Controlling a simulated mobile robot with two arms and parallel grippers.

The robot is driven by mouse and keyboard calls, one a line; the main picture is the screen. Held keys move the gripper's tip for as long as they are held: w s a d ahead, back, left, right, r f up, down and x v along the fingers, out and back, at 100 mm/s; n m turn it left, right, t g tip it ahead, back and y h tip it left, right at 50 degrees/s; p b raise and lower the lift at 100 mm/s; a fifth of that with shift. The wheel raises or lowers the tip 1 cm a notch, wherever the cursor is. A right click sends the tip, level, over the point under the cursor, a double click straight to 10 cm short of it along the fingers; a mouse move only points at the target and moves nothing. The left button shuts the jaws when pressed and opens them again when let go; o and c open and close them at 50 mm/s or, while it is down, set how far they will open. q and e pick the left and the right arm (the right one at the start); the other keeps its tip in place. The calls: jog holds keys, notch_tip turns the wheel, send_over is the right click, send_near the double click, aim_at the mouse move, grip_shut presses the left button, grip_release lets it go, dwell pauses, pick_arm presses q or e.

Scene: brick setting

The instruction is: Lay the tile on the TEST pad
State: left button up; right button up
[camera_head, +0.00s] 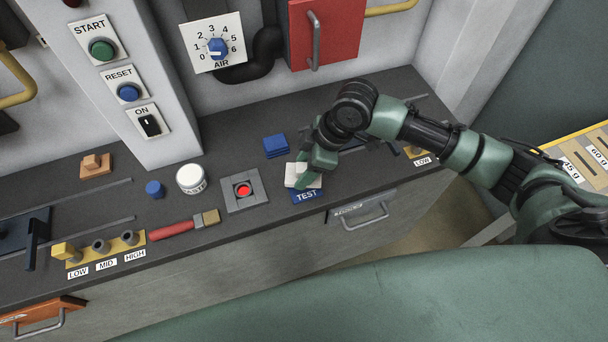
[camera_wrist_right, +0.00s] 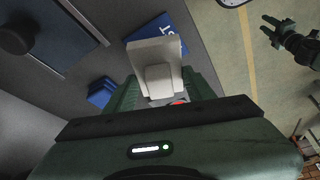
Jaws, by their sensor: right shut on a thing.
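The white tile (camera_head: 291,181) has a raised block on top. My right gripper (camera_head: 311,171) is shut on that block and holds the tile over the back part of the blue TEST pad (camera_head: 307,197). The pad's front strip with its lettering still shows. In the right wrist view the tile (camera_wrist_right: 152,51) sits between the fingers, with the pad (camera_wrist_right: 163,25) partly showing past it. I cannot tell whether the tile touches the pad. My left gripper (camera_wrist_right: 271,30) appears small at the right of the right wrist view, fingers apart and empty, away from the bench.
A stack of blue tiles (camera_head: 276,146) lies behind the pad. A drawer handle (camera_head: 364,216) juts out below the bench edge.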

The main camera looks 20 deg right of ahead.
notch_tip(320, 180, down, 4)
jog(key=shift+r, duration=0.2)
pick_arm(q)
jog(key=shift+a+r, duration=0.3)
jog(key=shift+a, duration=0.2)
pick_arm(e)
jog(key=shift+f, duration=0.35)
jog(key=shift+f, duration=0.1)
jog(key=o, duration=1.5)
jog(key=shift+c, duration=0.2)
pick_arm(q)
jog(key=shift+f+b, duration=0.5)
jog(key=shift+f, duration=0.25)
pick_arm(e)
jog(key=v, duration=1.2)
